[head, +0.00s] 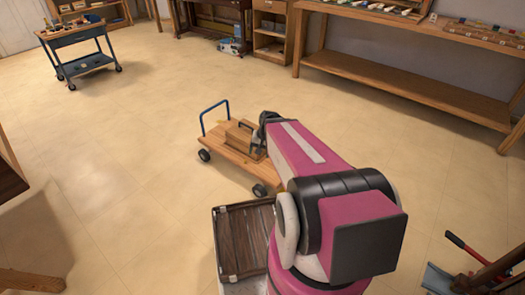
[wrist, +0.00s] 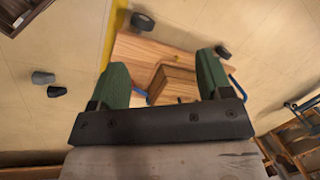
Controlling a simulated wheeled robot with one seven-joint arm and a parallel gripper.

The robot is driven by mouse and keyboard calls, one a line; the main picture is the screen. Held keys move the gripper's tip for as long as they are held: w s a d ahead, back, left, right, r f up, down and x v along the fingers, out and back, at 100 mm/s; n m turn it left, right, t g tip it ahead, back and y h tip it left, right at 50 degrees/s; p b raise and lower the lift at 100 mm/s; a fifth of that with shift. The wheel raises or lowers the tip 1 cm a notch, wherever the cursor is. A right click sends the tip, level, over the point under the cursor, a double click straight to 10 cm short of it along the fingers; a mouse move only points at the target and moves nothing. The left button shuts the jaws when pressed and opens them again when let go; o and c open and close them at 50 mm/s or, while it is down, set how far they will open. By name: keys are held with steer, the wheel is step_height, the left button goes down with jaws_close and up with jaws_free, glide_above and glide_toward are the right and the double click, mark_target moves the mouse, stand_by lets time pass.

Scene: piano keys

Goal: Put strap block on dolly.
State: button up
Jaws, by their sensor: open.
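The dolly (head: 222,146) is a low wooden platform with dark wheels and a blue push handle, standing on the floor in the middle of the head view. Its deck (wrist: 150,48) also shows in the wrist view. The strap block (head: 238,134), a brown wooden block, appears to rest on the deck. In the wrist view the block (wrist: 175,86) lies beyond the fingers, toward the right one. My gripper (wrist: 163,64) is open, its green fingers apart. In the head view my gripper (head: 263,138) is beside the block, partly hidden by my arm; contact cannot be told.
A dark slatted crate (head: 243,240) stands in front of the dolly. A blue cart (head: 80,55) is at the back left. A long wooden bench (head: 405,75) runs along the right wall. A red-handled tool (head: 468,250) is at lower right. The floor left of the dolly is clear.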

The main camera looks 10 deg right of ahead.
steer(key=s+r+n+h, duration=0.1)
steer(key=s+r, duration=0.1)
steer(key=s+r+n+h, duration=0.1)
steer(key=s+r+n, duration=0.1)
steer(key=shift+d+r+g+h, duration=0.2)
steer(key=shift+g+h, duration=0.1)
steer(key=shift+h, duration=0.1)
steer(key=shift+f, duration=0.1)
stand_by(0.7)
